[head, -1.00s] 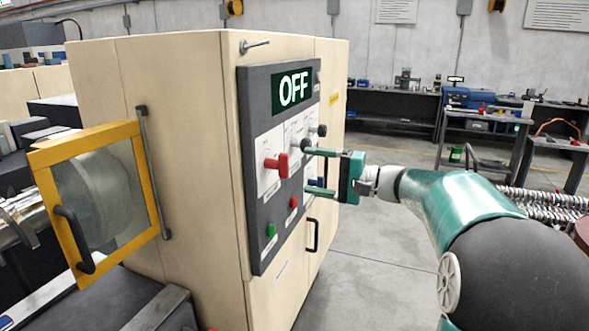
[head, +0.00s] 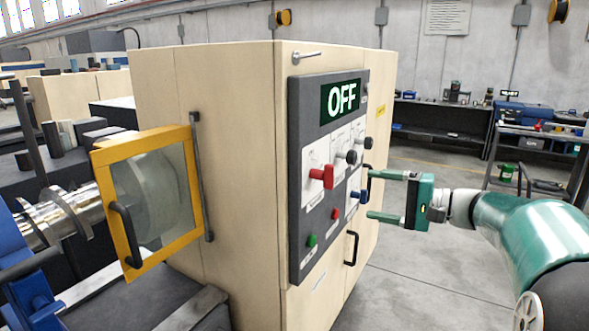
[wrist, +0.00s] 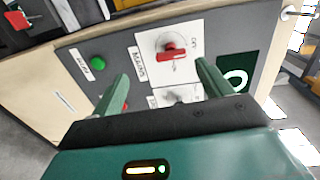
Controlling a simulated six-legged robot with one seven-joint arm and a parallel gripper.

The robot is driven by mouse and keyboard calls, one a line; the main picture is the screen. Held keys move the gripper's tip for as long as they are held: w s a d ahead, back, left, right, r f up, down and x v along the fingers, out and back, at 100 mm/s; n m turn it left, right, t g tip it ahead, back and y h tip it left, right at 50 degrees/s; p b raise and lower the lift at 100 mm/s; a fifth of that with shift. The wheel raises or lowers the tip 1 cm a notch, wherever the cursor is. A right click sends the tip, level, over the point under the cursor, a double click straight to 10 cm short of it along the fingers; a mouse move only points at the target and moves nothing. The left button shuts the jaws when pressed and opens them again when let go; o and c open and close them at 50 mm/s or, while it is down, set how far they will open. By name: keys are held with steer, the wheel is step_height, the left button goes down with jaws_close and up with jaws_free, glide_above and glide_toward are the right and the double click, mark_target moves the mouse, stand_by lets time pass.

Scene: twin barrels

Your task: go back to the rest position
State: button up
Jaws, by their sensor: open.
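My gripper (head: 371,196) is open and empty, its two green fingers apart. In the head view it is to the right of the dark control panel (head: 300,240), with its fingers pointing at the panel. In the wrist view (wrist: 160,80) the fingers frame the panel, and a red rotary switch (wrist: 171,52) shows between and beyond them. The same red switch (head: 322,177) shows in the head view. The display (head: 341,98) reads OFF. I see no contact with the panel.
The beige cabinet (head: 235,120) carries the panel. A yellow-framed guard door (head: 141,258) sticks out at its left, beside a metal spindle. Green (head: 312,240) and red buttons sit low on the panel. Open floor (head: 420,290) lies to the right, with benches behind.

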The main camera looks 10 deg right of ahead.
steer(key=s+a+f+n+g+h, duration=0.3)
steer(key=s+a+f+g+h, duration=0.4)
steer(key=s+a, duration=0.65)
steer(key=s+d+f+n+t+h, duration=0.2)
steer(key=s+f+h, duration=0.5)
steer(key=s, duration=0.6)
steer(key=shift+s+d+f+n+t, duration=0.15)
steer(key=shift+d+f+n+t, duration=0.25)
steer(key=shift+d+f+n, duration=0.65)
steer(key=shift+d+r, duration=0.2)
steer(key=shift+r, duration=0.2)
